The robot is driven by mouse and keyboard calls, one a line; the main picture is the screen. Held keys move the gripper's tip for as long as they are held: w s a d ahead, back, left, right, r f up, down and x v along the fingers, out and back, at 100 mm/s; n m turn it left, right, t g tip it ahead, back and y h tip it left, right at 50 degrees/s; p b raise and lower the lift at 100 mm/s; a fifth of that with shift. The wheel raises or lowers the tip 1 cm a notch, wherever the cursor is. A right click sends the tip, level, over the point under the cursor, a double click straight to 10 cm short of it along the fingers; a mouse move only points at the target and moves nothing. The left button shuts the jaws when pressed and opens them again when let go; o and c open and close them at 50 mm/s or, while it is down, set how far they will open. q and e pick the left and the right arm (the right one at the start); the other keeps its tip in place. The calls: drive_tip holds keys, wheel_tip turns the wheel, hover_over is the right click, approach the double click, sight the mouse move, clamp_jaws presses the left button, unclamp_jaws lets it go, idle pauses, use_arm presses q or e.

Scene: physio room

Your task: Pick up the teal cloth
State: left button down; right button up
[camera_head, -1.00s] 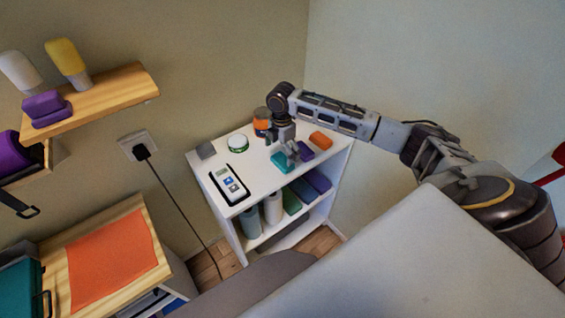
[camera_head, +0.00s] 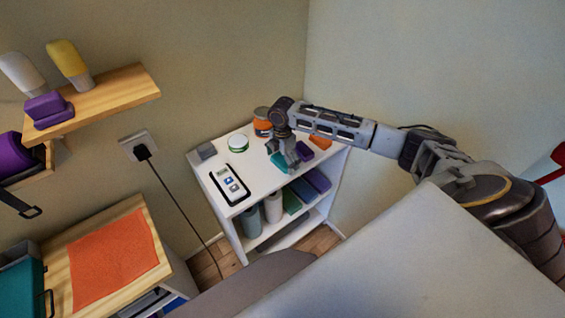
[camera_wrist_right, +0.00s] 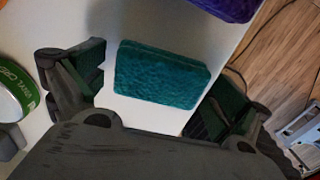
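The teal cloth (camera_wrist_right: 160,75) is a small folded block lying on the white shelf top (camera_wrist_right: 140,25). In the head view the cloth (camera_head: 278,160) is partly hidden behind my right gripper (camera_head: 291,163). In the right wrist view the cloth lies between the two spread fingers of my right gripper (camera_wrist_right: 165,90), with a gap on the left side. The right finger is close to the cloth's right end, over the shelf edge. The right gripper is open and holds nothing. My left gripper is not in view.
On the shelf top are a purple cloth (camera_head: 304,151), an orange block (camera_head: 320,142), an orange jar (camera_head: 262,123), a green-and-white tin (camera_head: 238,143), a grey block (camera_head: 206,151) and a black-and-white device (camera_head: 229,184). Rolls and folded cloths fill the shelf below. A wall meets the back.

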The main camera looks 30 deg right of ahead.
sight(283, 159)
drive_tip(key=c, duration=0.8)
drive_tip(key=shift+o, duration=0.2)
drive_tip(key=shift+r, duration=0.1)
drive_tip(key=shift+r+b, duration=0.35)
drive_tip(key=shift+r, duration=4.6)
